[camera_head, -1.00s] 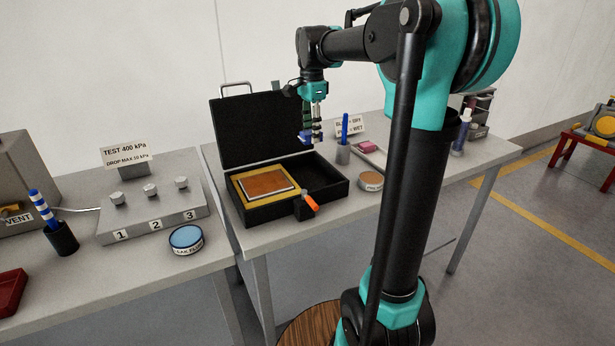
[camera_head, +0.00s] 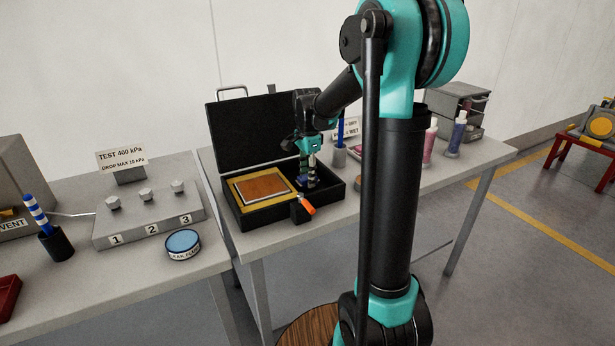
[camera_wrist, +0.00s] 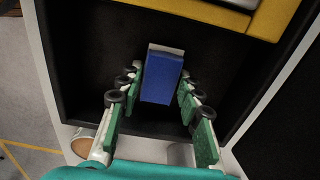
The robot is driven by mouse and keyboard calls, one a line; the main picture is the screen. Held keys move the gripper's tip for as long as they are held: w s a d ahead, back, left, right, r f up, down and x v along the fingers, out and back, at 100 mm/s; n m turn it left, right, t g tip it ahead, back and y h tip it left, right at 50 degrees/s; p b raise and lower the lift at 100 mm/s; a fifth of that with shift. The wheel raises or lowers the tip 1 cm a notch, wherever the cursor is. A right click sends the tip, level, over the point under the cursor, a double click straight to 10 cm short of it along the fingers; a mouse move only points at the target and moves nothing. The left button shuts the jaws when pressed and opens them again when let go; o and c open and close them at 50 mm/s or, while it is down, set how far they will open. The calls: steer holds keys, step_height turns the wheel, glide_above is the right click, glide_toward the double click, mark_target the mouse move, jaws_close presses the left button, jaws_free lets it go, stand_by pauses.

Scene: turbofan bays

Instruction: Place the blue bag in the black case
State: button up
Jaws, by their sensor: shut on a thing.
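The black case (camera_head: 262,222) stands open on the table, its lid (camera_head: 250,130) upright at the back. My gripper (camera_head: 309,178) is down in the right part of the case, beside the yellow insert. In the wrist view my gripper (camera_wrist: 161,90) is shut on the blue bag (camera_wrist: 163,78), which lies between the fingers with the dark case floor (camera_wrist: 85,40) behind it. In the head view the bag is mostly hidden by the fingers. I cannot tell whether the bag touches the case floor.
A yellow insert with a brown panel (camera_head: 263,188) fills the left of the case. An orange-handled item (camera_head: 306,206) is at its front edge. A grey cup with a blue marker (camera_head: 340,157) stands to the right. A blue-lidded tin (camera_head: 183,242) is on the left table.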

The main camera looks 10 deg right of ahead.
steer(key=o, duration=1.1)
steer(key=shift+f, duration=0.1)
steer(key=shift+o, duration=0.2)
step_height(320, 180, up, 12)
